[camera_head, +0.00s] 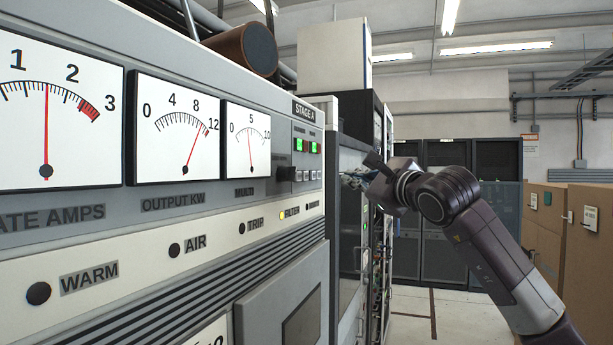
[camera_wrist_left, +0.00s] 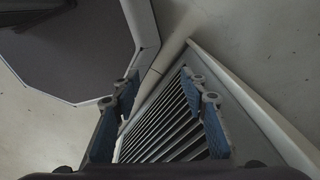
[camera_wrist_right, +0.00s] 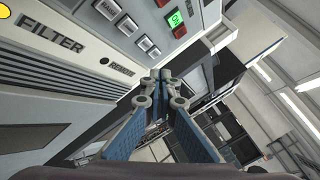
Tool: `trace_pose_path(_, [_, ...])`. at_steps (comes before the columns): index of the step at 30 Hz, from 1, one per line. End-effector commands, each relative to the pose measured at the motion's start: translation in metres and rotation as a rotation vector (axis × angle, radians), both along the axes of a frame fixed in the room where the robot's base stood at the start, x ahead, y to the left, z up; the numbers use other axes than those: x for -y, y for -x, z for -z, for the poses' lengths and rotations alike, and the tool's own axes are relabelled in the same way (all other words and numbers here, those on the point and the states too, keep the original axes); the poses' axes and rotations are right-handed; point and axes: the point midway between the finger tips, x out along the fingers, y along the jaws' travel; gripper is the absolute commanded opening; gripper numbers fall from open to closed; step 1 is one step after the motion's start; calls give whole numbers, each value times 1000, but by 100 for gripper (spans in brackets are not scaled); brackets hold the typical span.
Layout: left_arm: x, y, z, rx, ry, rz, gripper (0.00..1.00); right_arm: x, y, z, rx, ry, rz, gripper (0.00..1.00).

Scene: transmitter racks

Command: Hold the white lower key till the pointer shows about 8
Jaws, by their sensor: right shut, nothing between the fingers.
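The OUTPUT KW meter (camera_head: 178,130) has a red pointer between 8 and 12, nearer 10. A row of small pale keys (camera_head: 306,175) sits under two green lamps at the panel's right end, beside a black knob. Several of these keys (camera_wrist_right: 126,25) also show in the right wrist view; which is the white lower key I cannot tell. My right gripper (camera_head: 370,160) is shut and empty, right of the panel and apart from the keys. Its closed fingertips (camera_wrist_right: 160,76) show below the key row. My left gripper (camera_wrist_left: 163,88) is open and empty above a slatted grille.
Two more meters, a larger one (camera_head: 55,110) and MULTI (camera_head: 247,142), flank the OUTPUT KW meter. A lit green ON lamp (camera_wrist_right: 177,19) is near the keys. Dark racks (camera_head: 445,215) stand behind; brown cabinets (camera_head: 578,220) are at right. Floor between is clear.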

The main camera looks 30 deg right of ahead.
Motion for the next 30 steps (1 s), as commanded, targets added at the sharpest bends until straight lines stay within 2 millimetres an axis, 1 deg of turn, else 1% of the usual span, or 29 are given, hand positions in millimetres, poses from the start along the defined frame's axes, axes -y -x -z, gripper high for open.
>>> trace_pose_path(1, [1, -12, -5, 18, 2, 0, 40, -6, -6, -2, 1, 0, -2, 0])
trace_pose_path(3, [2, -23, -10, 33, 4, 0, 40, -13, -14, -3, 0, 0, -3, 0])
trace_pose_path(5, [3, -26, -13, 38, 5, 0, 40, -18, -21, -3, -2, -1, -3, 0])
trace_pose_path(8, [2, -24, -17, 34, 4, 0, 40, -27, -31, -3, -1, 0, -2, 0])
trace_pose_path(12, [2, -13, -18, 19, 3, 0, 40, -38, -43, -1, 0, -1, -1, 0])
trace_pose_path(15, [1, -5, -19, 8, 2, 0, 40, -42, -49, -1, 1, 0, -1, 0])
trace_pose_path(19, [1, -1, -19, 2, 1, 0, 40, -46, -53, -1, 2, 1, -1, 0])
trace_pose_path(30, [1, -5, -19, 7, 1, 0, 40, -46, -53, -1, 1, 1, 0, 0])
